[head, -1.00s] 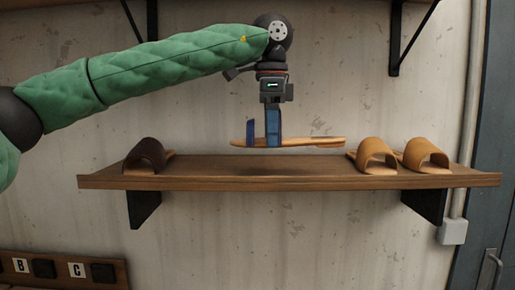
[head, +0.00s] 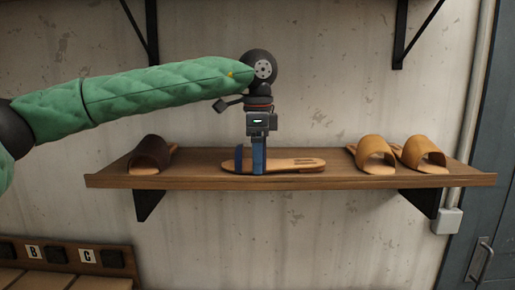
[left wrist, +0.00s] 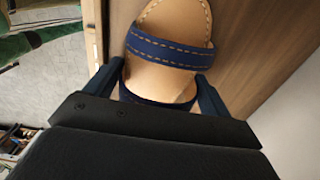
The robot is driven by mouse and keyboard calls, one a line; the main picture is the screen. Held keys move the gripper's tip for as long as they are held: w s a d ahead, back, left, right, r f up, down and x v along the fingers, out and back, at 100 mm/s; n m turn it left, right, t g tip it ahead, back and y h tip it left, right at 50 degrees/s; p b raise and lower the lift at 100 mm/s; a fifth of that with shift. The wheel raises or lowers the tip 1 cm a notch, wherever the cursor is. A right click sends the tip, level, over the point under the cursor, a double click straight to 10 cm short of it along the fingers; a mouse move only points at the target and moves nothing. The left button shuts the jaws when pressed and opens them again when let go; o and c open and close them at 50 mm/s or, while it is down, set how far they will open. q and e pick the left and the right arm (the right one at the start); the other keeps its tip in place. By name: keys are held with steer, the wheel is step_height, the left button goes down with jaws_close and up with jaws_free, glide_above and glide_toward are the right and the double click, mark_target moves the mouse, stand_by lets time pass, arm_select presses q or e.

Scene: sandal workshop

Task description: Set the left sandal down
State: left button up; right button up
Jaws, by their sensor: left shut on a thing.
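The left sandal, tan with a dark blue strap (head: 288,166), is level at the middle of the wooden shelf (head: 380,181), toe side to the left. It looks down on the board; a thin gap cannot be ruled out. My left gripper (head: 259,168) points straight down from above and is shut on the sandal near its strap. In the left wrist view, the blue strap (left wrist: 165,52) with tan stitching crosses the sole, with my fingers (left wrist: 160,88) at either side. My right gripper is not in view.
Two tan sandals (head: 375,153) (head: 423,153) stand at the right. Bare board lies on both sides of the held sandal. Black brackets (head: 150,203) support the shelf. A lower rack with B and C labels (head: 87,255) is at bottom left.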

arm_select(q)
steer(key=shift+f, duration=0.2)
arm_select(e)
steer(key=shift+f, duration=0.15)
arm_select(q)
steer(key=o, duration=1.1)
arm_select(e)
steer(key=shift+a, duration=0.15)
arm_select(q)
steer(key=shift+r, duration=0.1)
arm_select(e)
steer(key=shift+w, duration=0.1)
arm_select(q)
steer(key=shift+r, duration=0.1)
steer(key=shift+r+b, duration=0.1)
steer(key=shift+b, duration=0.25)
step_height(320, 180, up, 2)
steer(key=shift+r+b, duration=0.25)
steer(key=shift+b, duration=0.6)
step_height(320, 180, up, 8)
steer(key=b, duration=0.3)
steer(key=shift+f, duration=0.1)
steer(key=shift+r, duration=0.7)
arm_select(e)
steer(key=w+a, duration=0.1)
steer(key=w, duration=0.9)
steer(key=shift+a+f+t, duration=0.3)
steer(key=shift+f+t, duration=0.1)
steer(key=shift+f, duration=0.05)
